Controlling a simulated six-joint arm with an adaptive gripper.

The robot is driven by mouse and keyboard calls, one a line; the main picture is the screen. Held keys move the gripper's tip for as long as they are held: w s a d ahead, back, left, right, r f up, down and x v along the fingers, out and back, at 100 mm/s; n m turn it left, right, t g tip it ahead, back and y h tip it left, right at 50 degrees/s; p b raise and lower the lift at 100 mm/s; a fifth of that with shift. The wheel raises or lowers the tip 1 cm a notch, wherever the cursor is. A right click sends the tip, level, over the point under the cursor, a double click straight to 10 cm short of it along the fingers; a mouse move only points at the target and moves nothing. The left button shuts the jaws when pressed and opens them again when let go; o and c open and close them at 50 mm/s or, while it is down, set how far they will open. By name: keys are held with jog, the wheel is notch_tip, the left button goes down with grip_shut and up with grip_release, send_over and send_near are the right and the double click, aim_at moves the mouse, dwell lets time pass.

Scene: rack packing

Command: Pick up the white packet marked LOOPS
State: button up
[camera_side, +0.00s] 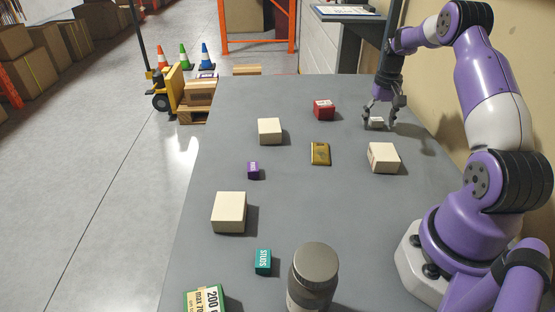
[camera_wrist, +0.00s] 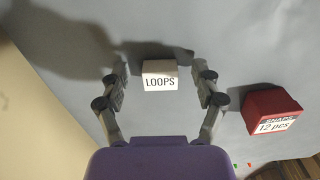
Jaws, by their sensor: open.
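The white packet marked LOOPS (camera_wrist: 160,75) lies on the grey table, its black lettering readable in the wrist view. In the side view the packet (camera_side: 376,122) shows as a small white block at the far right of the table, below my gripper (camera_side: 380,118). My gripper is open, with its two fingers on the left and right of the packet. In the wrist view a gap shows between the packet and each fingertip of my gripper (camera_wrist: 161,78). I cannot tell how far above the table the fingertips are.
A red box (camera_side: 324,110) stands left of the packet; it is at the right in the wrist view (camera_wrist: 270,110). A cream box (camera_side: 383,157) stands nearer the camera.

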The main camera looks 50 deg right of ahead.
jog(key=c, duration=1.1)
jog(key=shift+c, duration=0.2)
jog(key=shift+r, duration=0.1)
